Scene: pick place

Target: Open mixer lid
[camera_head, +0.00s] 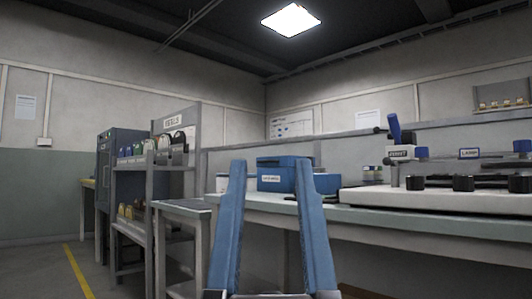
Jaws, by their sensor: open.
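No mixer with a lid can be made out for sure. On the bench at the right stands a device with a wide white base (440,200), dark round knobs and an upright blue lever (394,128); I cannot tell whether it is the mixer. A blue box (283,174) with a white label sits on the bench, partly hidden behind my fingers. My gripper (270,165) is in the lower middle, its two blue fingers pointing up and spread apart. Nothing shows held between them. It appears in front of the bench.
A long bench (400,222) runs along the right. A grey shelf (150,190) with several bins stands at the left, beside a dark cabinet (122,155). A small side table (182,206) stands between shelf and bench. The floor at the left, with a yellow line (77,270), is clear.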

